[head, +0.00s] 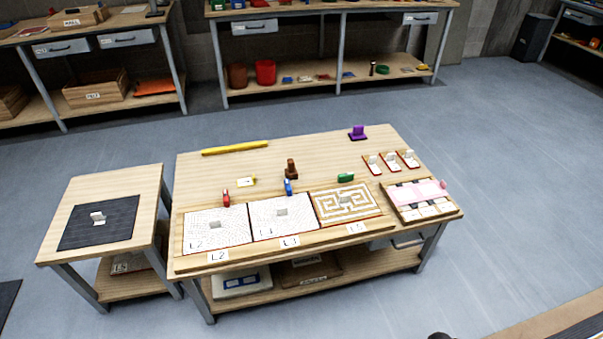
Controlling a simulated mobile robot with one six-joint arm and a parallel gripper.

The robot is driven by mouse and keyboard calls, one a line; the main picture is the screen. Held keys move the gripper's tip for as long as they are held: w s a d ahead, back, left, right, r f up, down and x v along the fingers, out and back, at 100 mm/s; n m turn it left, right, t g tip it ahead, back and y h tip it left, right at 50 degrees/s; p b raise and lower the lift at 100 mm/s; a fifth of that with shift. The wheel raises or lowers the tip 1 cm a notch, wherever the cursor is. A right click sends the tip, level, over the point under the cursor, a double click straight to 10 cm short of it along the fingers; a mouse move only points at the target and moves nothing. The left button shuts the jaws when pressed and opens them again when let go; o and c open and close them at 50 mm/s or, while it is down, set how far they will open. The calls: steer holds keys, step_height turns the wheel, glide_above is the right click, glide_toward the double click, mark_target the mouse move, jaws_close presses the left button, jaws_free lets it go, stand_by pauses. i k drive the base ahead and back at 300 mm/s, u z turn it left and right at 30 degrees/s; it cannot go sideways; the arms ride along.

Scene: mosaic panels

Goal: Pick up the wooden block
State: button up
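A small dark brown block (291,168), which looks like wood, stands upright near the middle of the main wooden table (260,160) in the head view. It has a narrower upper part and sits behind the mosaic panels. A blue piece (288,187) stands just in front of it. No other block on this table looks clearly like bare wood. I cannot see my gripper. A dark rounded shape at the bottom edge of the picture is too cut off to identify.
A side table (140,185) is left; open floor lies in front.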

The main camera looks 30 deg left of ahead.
mark_target(291, 172)
steer(key=z, duration=0.1)
steer(key=k, duration=0.9)
steer(key=u, duration=4.05)
steer(key=i, duration=0.1)
steer(key=z, duration=2.5)
steer(key=i, duration=1)
steer(key=u, duration=0.05)
